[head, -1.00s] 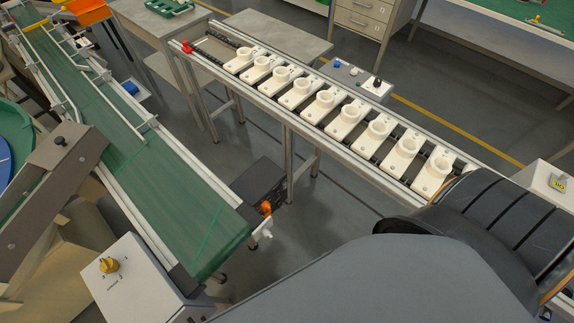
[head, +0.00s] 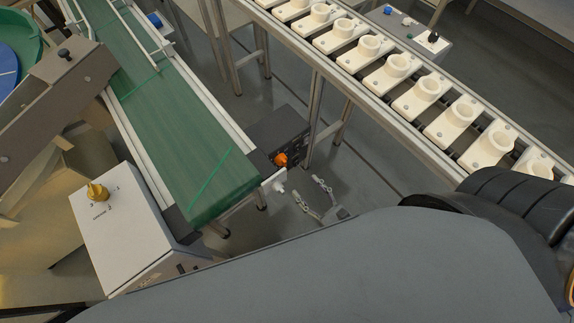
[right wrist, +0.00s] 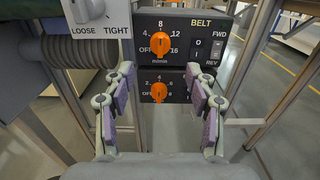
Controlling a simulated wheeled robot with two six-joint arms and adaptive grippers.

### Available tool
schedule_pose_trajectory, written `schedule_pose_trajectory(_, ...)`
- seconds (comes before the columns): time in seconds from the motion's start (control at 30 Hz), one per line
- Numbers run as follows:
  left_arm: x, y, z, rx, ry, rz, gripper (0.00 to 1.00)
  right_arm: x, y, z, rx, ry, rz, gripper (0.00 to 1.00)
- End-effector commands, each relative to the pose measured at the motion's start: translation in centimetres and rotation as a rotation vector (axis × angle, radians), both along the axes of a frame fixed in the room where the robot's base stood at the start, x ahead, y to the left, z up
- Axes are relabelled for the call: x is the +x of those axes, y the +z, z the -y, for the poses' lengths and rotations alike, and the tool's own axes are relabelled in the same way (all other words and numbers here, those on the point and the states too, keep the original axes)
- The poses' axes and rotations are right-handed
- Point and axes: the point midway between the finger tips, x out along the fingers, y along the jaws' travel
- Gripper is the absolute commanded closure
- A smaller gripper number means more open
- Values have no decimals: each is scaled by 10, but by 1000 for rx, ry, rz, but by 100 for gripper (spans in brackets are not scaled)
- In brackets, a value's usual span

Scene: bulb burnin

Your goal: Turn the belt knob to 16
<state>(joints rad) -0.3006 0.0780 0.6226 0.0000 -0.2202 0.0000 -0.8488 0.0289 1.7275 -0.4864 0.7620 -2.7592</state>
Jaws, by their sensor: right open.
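The black belt control panel (right wrist: 188,28) fills the top of the right wrist view. It has an orange belt knob (right wrist: 161,43) ringed by OFF, 4, 8, 12 and 16 marks; I cannot tell exactly which mark it points at. A second orange knob (right wrist: 159,92) is on a panel below. My right gripper (head: 309,187) is open and empty in front of the box. In the right wrist view its padded fingers (right wrist: 160,76) flank the lower knob, apart from it. My left gripper is out of view.
The green conveyor (head: 170,120) is left of the box. A white LOOSE/TIGHT plate (right wrist: 112,17) is close on the upper left. A switch labelled FWD/REV (right wrist: 211,66) is right of the knob. Metal legs (head: 313,115) stand to the right. A white box with a yellow knob (head: 96,192) is at left.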

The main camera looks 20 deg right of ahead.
Motion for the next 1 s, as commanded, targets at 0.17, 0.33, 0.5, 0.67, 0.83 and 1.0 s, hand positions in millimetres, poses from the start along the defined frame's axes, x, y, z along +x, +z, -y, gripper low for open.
schedule_pose_trajectory(0.17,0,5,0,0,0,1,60,32,3,-10,2,-3,3,44)
schedule_pose_trajectory(0.33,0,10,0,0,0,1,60,66,2,-23,4,-3,1,44)
schedule_pose_trajectory(0.5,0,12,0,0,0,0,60,88,1,-31,2,-3,-2,44)
schedule_pose_trajectory(0.67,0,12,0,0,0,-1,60,95,0,-34,3,-2,-3,44)
schedule_pose_trajectory(0.83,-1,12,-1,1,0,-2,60,95,0,-34,3,-2,-3,44)
schedule_pose_trajectory(1.0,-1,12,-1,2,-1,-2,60,95,0,-34,3,-2,-3,61)
